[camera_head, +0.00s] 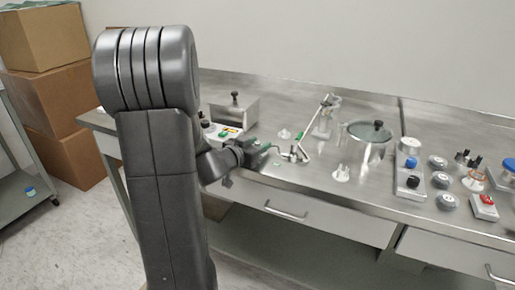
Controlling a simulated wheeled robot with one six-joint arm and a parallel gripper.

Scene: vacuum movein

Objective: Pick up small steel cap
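I cannot single out the small steel cap with certainty. A small silvery round piece (472,180) sits near the right end of the steel bench and could be it; a larger silvery cylinder (410,146) stands farther left. My gripper (268,150) is over the front left part of the bench, small and partly dark against the metal. It is well to the left of both silvery pieces. Its fingers are too small to tell whether they are open or shut. My large dark arm hides part of the bench's left end.
A steel pot with a black knob (367,142), a metal box (234,109) and a stand with a slanted rod (313,128) are on the bench. Small pale flanged pieces (341,174) lie near its front. Several grey knobs and a red-button box (483,207) crowd the right.

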